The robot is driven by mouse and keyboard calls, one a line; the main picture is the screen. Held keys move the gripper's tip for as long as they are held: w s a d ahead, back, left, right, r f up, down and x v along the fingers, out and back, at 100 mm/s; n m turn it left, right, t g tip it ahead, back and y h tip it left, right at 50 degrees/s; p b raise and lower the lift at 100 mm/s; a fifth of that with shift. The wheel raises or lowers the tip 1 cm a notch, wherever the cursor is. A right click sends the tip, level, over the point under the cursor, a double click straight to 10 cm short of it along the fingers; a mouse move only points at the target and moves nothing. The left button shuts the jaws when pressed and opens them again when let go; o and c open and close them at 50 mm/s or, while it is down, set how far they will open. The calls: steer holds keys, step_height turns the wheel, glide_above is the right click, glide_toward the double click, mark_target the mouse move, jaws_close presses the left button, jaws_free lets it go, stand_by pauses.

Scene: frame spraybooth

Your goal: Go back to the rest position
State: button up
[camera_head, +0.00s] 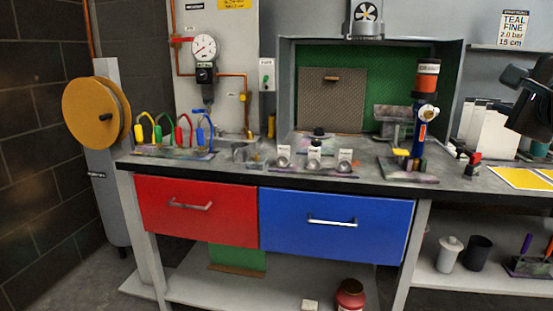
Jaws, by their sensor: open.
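The workbench (230,172) stands ahead with a red drawer (195,213) on the left and a blue drawer (335,225) on the right, both closed.
A spray booth (382,60) with a green back stands on the bench. Small cups (315,160) sit before it, beside an orange-topped tool (427,80) in a stand. A red jar (350,295) sits below.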

steer(key=a+f+n+g+y+p, duration=0.35)
steer(key=a+f+n+p, duration=0.2)
steer(key=a+p, duration=0.35)
steer(key=a+f+n+g+y+p, duration=0.35)
steer(key=a+n+p, duration=0.3)
steer(key=a, duration=0.35)
steer(key=s+a+f+n+g+h+p, duration=0.1)
steer(key=s+a+f+n+g+p, duration=0.2)
steer(key=s+n+g+p, duration=0.1)
steer(key=s+a+f+n+g+h+p, duration=0.2)
steer(key=s+n+p, duration=0.4)
steer(key=s, duration=0.3)
steer(key=shift+s+a+f+n+g+p, duration=0.25)
steer(key=shift+a+f+n+g+p, duration=0.1)
steer(key=shift+a+f+n+g, duration=0.5)
steer(key=shift+a+f, duration=0.1)
